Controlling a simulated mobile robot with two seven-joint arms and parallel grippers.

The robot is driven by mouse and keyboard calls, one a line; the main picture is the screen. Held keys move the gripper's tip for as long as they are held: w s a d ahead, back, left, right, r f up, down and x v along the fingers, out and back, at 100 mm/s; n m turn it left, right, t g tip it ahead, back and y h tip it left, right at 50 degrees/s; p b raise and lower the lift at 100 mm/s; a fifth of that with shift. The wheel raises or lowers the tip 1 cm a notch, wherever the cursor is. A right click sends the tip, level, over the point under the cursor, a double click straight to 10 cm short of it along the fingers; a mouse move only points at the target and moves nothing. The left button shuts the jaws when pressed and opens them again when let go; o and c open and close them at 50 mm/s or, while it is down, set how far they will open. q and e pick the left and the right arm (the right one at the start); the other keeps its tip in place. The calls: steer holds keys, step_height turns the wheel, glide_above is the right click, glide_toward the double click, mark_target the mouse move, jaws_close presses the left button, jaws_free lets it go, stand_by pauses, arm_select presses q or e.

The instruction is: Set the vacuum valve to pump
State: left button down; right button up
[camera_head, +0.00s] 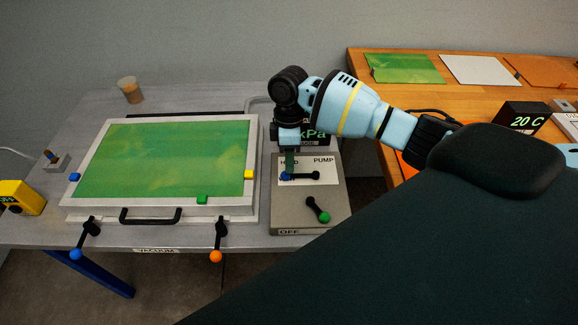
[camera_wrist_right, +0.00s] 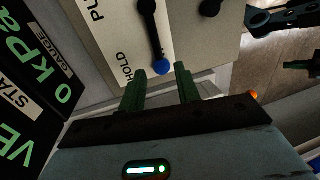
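The grey valve box (camera_head: 285,213) stands right of the resin bath, with HOLD, PUMP and OFF labels. Its black valve lever (camera_head: 302,176) points left, its blue knob (camera_head: 285,177) near HOLD. In the right wrist view the blue knob (camera_wrist_right: 162,67) lies just beyond and between the green fingertips. My right gripper (camera_wrist_right: 161,76) is open, apart from the knob as far as I can tell. In the head view the right gripper (camera_head: 290,168) is above the box's left part, partly covering HOLD. No left gripper is identifiable.
A second lever with a green knob (camera_head: 325,217) is on the box. The gauge (camera_wrist_right: 40,70) reads 0 kPa, close beside the gripper. The bath frame (camera_head: 256,165) has clamps with blue (camera_head: 76,254) and orange (camera_head: 216,256) knobs. My arm hides the lower right.

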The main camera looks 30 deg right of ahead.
mark_target(299, 176)
steer(key=shift+s+a+f, duration=0.1)
steer(key=shift+s+f, duration=0.05)
steer(key=shift+f, duration=0.65)
steer(key=shift+s+a+f, duration=0.1)
steer(key=shift+s+f, duration=0.05)
steer(key=shift+f, duration=0.65)
jaws_close()
